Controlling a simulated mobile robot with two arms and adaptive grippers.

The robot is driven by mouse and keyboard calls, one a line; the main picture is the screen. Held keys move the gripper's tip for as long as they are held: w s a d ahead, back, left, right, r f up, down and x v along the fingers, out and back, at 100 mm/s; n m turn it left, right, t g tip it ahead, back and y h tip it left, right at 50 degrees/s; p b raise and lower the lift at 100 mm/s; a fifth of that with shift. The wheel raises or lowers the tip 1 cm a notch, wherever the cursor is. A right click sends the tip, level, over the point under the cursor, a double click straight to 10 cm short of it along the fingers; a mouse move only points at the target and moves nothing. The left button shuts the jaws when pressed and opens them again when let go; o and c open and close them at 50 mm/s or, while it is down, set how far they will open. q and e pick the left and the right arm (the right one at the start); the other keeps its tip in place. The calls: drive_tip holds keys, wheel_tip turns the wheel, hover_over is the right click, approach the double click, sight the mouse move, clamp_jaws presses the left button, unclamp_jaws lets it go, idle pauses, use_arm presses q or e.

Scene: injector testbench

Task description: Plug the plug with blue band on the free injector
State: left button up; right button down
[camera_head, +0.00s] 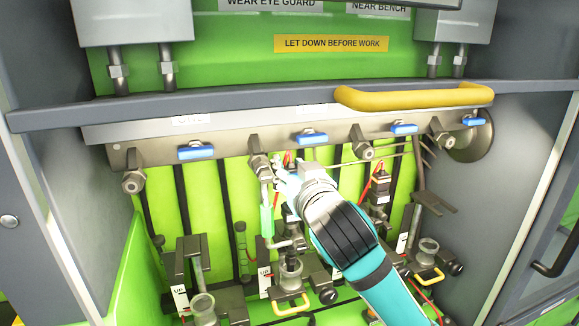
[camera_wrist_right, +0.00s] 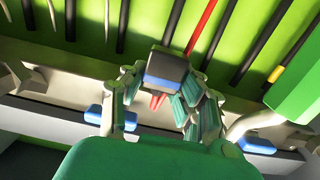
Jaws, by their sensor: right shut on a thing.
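My right gripper (camera_head: 283,180) reaches in from the lower right in the head view, its fingers in front of the green back wall just below the grey rail. In the right wrist view, the right gripper (camera_wrist_right: 157,100) is shut on a dark block-shaped plug with a blue band (camera_wrist_right: 170,68); red leads show at it. The plug is mostly hidden by the gripper in the head view. Several injectors stand low on the bench, including a left one (camera_head: 203,305) and a middle one (camera_head: 290,268). I cannot tell which is free. My left gripper is not in view.
The grey rail (camera_head: 230,139) carries blue-handled valves (camera_head: 196,151) and nozzles. A yellow handle (camera_head: 415,97) spans above it. A light green tube (camera_head: 267,218) stands close left of my gripper. Another dark plug (camera_head: 379,186) hangs to the right. Hoses line the wall.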

drive_tip(key=shift+f+b, duration=1)
drive_tip(key=shift+f, duration=0.05)
drive_tip(key=shift+f+b, duration=0.35)
drive_tip(key=shift+f, duration=0.4)
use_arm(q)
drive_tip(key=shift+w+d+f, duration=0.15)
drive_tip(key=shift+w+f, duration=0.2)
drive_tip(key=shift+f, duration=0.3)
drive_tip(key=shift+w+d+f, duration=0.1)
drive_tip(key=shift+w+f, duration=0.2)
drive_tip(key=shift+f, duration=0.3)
use_arm(e)
drive_tip(key=shift+r, duration=0.15)
drive_tip(key=shift+s+h, duration=0.15)
drive_tip(key=shift+h, duration=0.15)
use_arm(q)
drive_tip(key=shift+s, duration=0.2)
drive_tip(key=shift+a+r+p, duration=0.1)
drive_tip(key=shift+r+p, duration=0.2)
drive_tip(key=shift+p, duration=0.15)
use_arm(e)
drive_tip(key=shift+d, duration=0.1)
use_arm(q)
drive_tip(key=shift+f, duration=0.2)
use_arm(e)
drive_tip(key=shift+f, duration=0.45)
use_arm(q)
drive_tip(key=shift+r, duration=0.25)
use_arm(e)
drive_tip(key=shift+f, duration=0.15)
